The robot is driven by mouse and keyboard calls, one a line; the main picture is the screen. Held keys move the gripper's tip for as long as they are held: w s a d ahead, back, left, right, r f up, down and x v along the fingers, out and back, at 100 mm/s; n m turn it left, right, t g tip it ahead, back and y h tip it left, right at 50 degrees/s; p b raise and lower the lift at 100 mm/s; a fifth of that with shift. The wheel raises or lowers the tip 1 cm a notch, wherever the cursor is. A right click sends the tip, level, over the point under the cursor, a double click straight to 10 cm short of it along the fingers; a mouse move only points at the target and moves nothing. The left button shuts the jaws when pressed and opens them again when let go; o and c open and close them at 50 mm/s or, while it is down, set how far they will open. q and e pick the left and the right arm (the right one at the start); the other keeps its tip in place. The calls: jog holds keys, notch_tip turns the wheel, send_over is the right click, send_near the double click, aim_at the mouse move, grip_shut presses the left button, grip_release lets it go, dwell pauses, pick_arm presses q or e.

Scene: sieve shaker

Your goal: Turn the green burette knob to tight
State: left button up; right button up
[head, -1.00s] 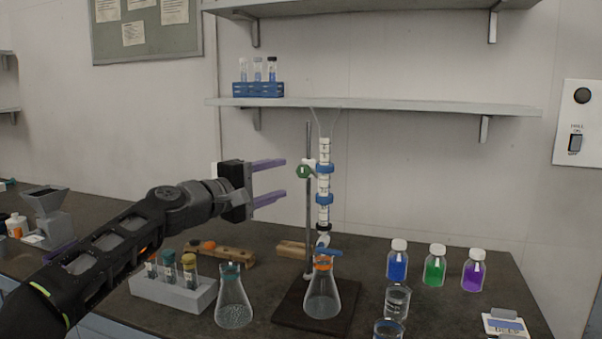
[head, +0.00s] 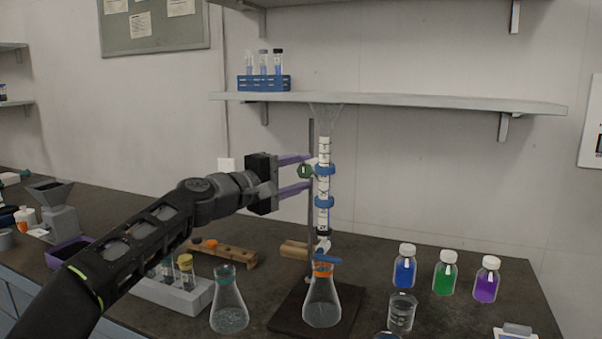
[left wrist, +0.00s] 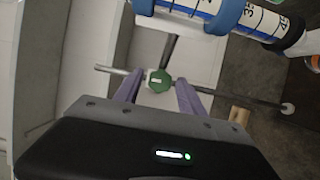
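The green burette knob (head: 305,171) sits on the left side of the burette clamp, by the metal stand rod. It also shows in the left wrist view (left wrist: 159,81), near the tips of my purple fingers. The burette (head: 323,185) stands upright with blue rings and a white scale. My left gripper (head: 306,172) is open, one finger above the knob's height and one below. In the left wrist view the knob lies between the two fingertips (left wrist: 158,88), with gaps visible; I cannot tell how deep it sits between them. My right gripper is not in view.
A flask with an orange collar (head: 322,300) stands under the burette on a dark base. Another flask (head: 229,305) is to its left. Blue, green (head: 445,272) and purple bottles stand right. A shelf (head: 400,101) with a blue tube rack (head: 264,83) is above.

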pick_arm(q)
grip_shut()
jog(key=m+p, duration=0.1)
jog(key=m+y+p, duration=0.1)
jog(key=p, duration=0.1)
jog(key=shift+d+r+m+g+p, duration=0.1)
jog(key=shift+r+m+g+p, duration=0.2)
jog(key=shift+r+m+g, duration=0.1)
jog(key=shift+f+m, duration=0.1)
jog(key=shift+m, duration=0.2)
jog(key=shift+f, duration=0.25)
jog(key=shift+o, duration=0.8)
grip_release()
jog(key=b+v, duration=0.3)
jog(key=v, duration=0.5)
jog(key=shift+r, duration=0.15)
